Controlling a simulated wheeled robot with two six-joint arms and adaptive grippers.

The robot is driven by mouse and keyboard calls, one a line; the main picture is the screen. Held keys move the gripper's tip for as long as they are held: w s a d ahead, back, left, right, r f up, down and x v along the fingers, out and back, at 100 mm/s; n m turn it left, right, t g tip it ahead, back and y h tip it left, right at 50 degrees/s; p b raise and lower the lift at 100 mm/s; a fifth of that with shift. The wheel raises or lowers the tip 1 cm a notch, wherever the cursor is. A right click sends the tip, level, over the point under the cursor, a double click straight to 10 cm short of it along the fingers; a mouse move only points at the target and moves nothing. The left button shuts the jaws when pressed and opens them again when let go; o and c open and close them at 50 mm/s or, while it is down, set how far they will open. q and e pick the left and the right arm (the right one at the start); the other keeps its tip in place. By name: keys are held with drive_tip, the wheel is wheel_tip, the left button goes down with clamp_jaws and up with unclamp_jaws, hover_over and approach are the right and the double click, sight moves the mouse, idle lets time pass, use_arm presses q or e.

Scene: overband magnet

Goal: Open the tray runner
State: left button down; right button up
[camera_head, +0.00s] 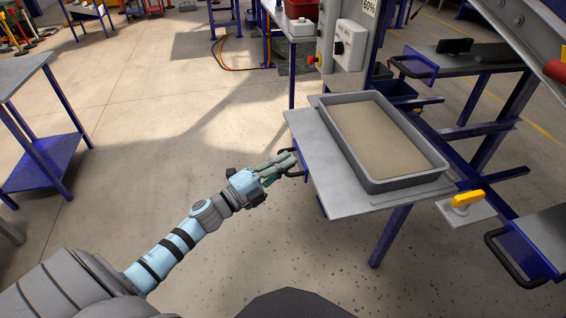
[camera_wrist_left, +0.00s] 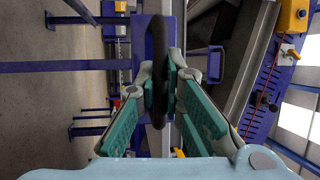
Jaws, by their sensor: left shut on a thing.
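The grey plate of the tray runner (camera_head: 330,190) carries a grey tray (camera_head: 408,181) with a sand-coloured fill. A dark handle (camera_head: 301,172) sticks out from the plate's near left edge. My left gripper (camera_head: 287,163) reaches it from the left and is shut on it. In the left wrist view the black handle (camera_wrist_left: 159,70) stands between the two green-padded fingers of my left gripper (camera_wrist_left: 160,88), in front of a blue bracket. My right gripper is in neither view.
A blue-legged table (camera_head: 30,75) stands at the left. A grey control box (camera_head: 350,45) is behind the tray. A yellow-handled part (camera_head: 466,199) and another black handle (camera_head: 515,262) are at the right. The floor left of the runner is clear.

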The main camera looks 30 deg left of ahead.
use_arm(q)
drive_tip(key=c, duration=1.7)
unclamp_jaws()
drive_tip(key=shift+s, duration=0.1)
drive_tip(key=v, duration=1.1)
drive_tip(key=shift+s+a, duration=0.2)
drive_tip(key=shift+s, duration=0.15)
drive_tip(key=shift+f, duration=0.1)
